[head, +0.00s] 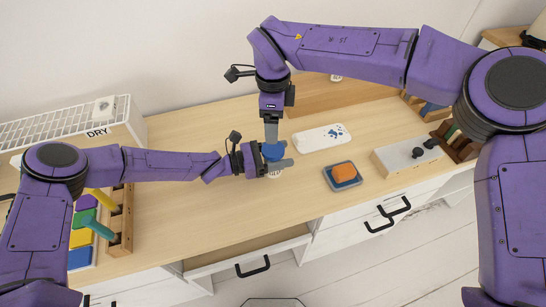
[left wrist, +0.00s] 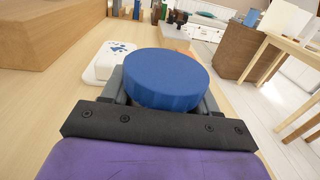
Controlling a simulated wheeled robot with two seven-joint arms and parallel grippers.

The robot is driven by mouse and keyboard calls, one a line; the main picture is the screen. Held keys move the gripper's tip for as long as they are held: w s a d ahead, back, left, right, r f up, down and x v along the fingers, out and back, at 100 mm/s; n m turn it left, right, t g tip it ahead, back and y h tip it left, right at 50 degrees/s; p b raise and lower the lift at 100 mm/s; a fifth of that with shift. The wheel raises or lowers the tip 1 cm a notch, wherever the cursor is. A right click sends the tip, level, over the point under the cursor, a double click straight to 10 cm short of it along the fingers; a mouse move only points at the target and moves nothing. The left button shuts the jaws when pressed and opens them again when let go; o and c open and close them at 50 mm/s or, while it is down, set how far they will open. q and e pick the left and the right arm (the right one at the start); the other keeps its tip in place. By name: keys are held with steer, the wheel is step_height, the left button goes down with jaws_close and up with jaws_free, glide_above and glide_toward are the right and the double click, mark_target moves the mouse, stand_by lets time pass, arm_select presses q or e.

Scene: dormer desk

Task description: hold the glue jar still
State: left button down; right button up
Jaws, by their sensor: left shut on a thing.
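The glue jar has a round blue lid (head: 272,152), and a bit of pale body shows below it. In the left wrist view the blue lid (left wrist: 167,78) fills the middle, between the grey fingers. My left gripper (head: 270,161) is shut on the jar from the left side; the lid looks level. My right gripper (head: 271,130) comes down from above and its grey fingers end just at or behind the lid. I cannot tell whether they touch it or how far apart they are. The jar's lower body is mostly hidden.
A white tray with blue marks (head: 322,138) lies behind right. A blue-grey dish with an orange block (head: 344,172) is to the right, beside a white box with a black knob (head: 405,157). A wooden rack (head: 119,222) and a drying rack (head: 75,127) stand left.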

steer(key=w+r+n+t+h, duration=0.1)
steer(key=w+r+t, duration=0.3)
steer(key=w+t, duration=0.15)
steer(key=w+r+n+t, duration=0.1)
steer(key=w+r+t, duration=0.25)
steer(key=w, duration=0.35)
steer(key=w+a+r+n+t+y, duration=0.1)
steer(key=a+r+n+t+y, duration=0.3)
steer(key=a+n+y, duration=0.65)
steer(key=m+g+h, duration=0.3)
steer(key=g+h, duration=0.7)
steer(key=g, duration=0.3)
glide_above(273, 149)
steer(key=shift+y, duration=0.25)
step_height(273, 149, down, 12)
steer(key=shift+w+r, duration=0.1)
steer(key=shift+m, duration=0.25)
step_height(273, 149, down, 8)
steer(key=shift+f, duration=0.1)
steer(key=c, duration=0.9)
steer(key=o, duration=1.2)
